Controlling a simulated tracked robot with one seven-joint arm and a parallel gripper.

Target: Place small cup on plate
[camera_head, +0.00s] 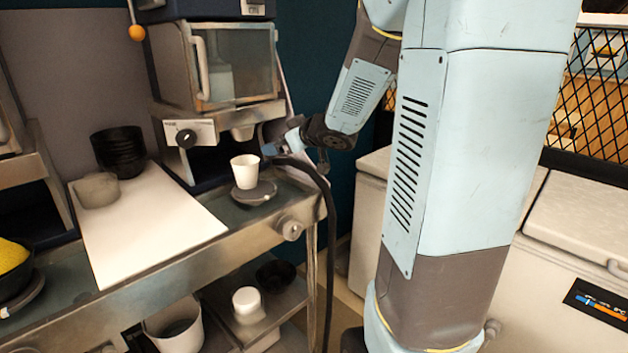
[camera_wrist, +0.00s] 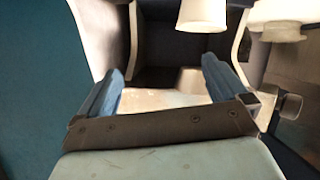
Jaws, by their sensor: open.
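A small white cup (camera_head: 245,172) stands upright in the head view, apparently on the dark round plate (camera_head: 262,194) at the right end of the counter. My gripper (camera_head: 270,149) is beside and slightly behind the cup, partly hidden by my arm and a black hose. In the wrist view my gripper (camera_wrist: 163,80) is open, with nothing between its two blue fingers.
A machine (camera_head: 225,75) with a glass door stands behind the cup. A yellow-filled bowl (camera_head: 12,262) is far left. The board's front is clear.

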